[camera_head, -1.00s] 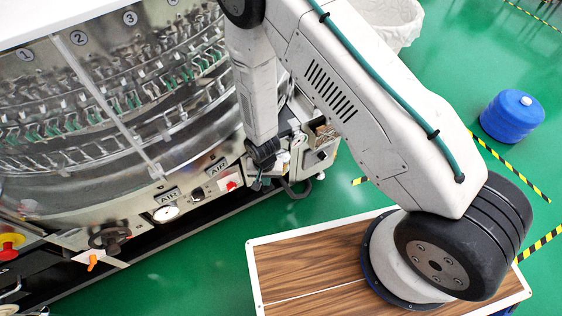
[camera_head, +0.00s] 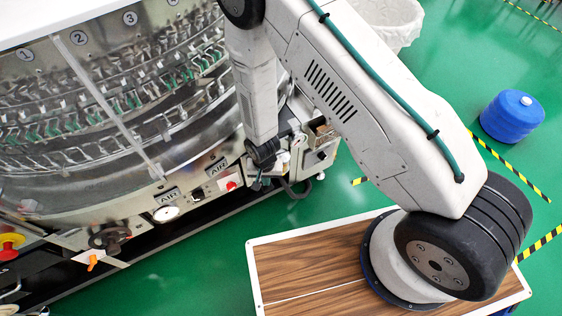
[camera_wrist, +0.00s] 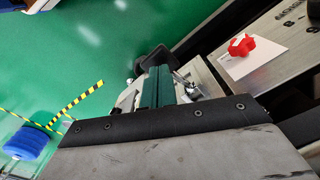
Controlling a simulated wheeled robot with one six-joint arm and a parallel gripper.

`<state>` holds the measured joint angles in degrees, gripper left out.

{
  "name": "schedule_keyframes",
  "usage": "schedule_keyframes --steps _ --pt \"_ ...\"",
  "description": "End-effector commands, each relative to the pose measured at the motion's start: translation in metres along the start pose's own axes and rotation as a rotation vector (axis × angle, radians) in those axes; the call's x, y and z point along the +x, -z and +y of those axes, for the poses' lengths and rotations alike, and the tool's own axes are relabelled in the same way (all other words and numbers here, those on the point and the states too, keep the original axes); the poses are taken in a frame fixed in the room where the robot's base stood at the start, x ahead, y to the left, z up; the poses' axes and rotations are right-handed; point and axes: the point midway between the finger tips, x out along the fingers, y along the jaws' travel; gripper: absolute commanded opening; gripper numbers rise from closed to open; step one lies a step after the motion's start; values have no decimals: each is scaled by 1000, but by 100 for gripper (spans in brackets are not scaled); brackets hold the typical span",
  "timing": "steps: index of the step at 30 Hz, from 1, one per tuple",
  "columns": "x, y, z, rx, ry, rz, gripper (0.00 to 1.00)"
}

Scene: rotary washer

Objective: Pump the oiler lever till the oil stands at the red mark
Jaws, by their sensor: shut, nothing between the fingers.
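My gripper (camera_head: 258,183) is small and partly hidden under my wrist in the head view, low beside the machine's right end. In the wrist view its green fingers (camera_wrist: 157,87) are shut with nothing between them. A dark rounded part (camera_wrist: 155,59) shows just past the fingertips; I cannot tell whether it is the oiler lever or whether the fingers touch it. A pale metal unit (camera_head: 321,158) at the machine's corner, right of my gripper, may be the oiler. I cannot make out the oil level or a red mark.
The machine's front panel carries a red knob (camera_head: 231,186), also in the wrist view (camera_wrist: 241,45), and a white dial (camera_head: 166,213). A wood-topped platform (camera_head: 285,295) stands in front. A blue drum (camera_head: 512,116) and white bin (camera_head: 392,20) stand on open green floor.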

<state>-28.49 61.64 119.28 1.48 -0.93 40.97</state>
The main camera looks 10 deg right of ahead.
Motion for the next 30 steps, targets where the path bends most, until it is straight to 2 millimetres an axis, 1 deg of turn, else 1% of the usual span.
schedule_keyframes --steps 20,23,25,30 --pt "60 0 0 0 0 0 0" --pt "58 1 -1 0 1 1 0" --pt "52 1 -1 0 2 2 0" --pt "29 1 -1 0 2 2 0"
